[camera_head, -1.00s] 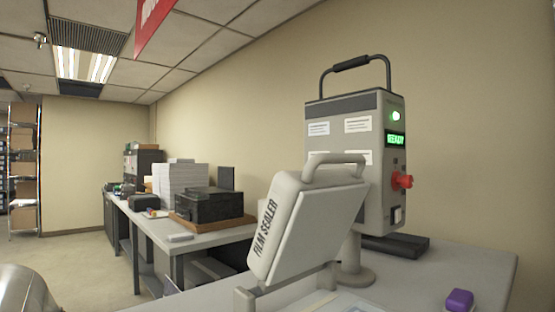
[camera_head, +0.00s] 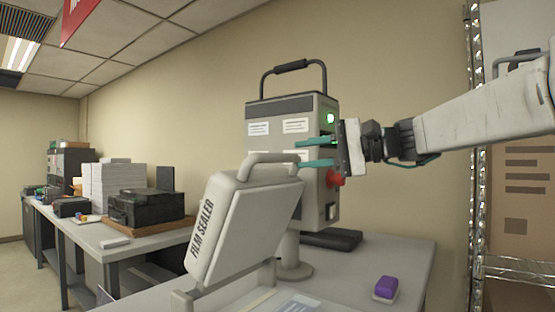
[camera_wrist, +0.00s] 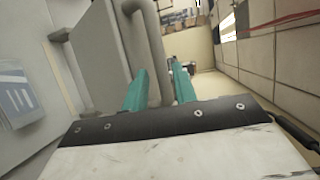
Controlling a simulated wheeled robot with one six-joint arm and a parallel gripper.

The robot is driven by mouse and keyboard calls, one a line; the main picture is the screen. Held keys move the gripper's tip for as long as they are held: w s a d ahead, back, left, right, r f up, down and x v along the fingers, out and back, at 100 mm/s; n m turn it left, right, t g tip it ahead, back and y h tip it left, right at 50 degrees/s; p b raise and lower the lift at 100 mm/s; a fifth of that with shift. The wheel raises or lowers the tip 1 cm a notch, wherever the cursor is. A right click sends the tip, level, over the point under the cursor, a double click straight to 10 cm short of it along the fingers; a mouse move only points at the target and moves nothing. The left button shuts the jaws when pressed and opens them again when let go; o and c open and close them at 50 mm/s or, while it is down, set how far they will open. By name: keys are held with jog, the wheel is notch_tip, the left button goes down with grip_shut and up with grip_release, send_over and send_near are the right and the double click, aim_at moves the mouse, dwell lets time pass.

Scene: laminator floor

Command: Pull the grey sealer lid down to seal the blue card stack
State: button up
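The grey sealer lid (camera_head: 240,230), marked FILM SEALER, stands raised and tilted, with a bar handle (camera_head: 268,160) along its top edge. In the wrist view the handle (camera_wrist: 150,50) runs just beyond and between my fingertips. My gripper (camera_head: 314,152) is open, its two teal fingers pointing left in the head view, in front of the control box and close to the right end of the handle. I see no contact with the handle. A blue-and-white card (camera_wrist: 18,100) shows at the left of the wrist view; the card stack (camera_head: 296,304) shows only partly at the bottom of the head view.
The grey control box (camera_head: 270,125) with a red knob (camera_head: 336,178) stands behind the lid on a post. A purple block (camera_head: 386,287) lies on the bench at right. A metal shelf (camera_head: 510,268) stands at far right. The bench between block and lid is mostly clear.

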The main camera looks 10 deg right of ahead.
aim_at(284, 158)
jog(key=x, duration=0.7)
jog(key=shift+s+f, duration=0.1)
grip_shut()
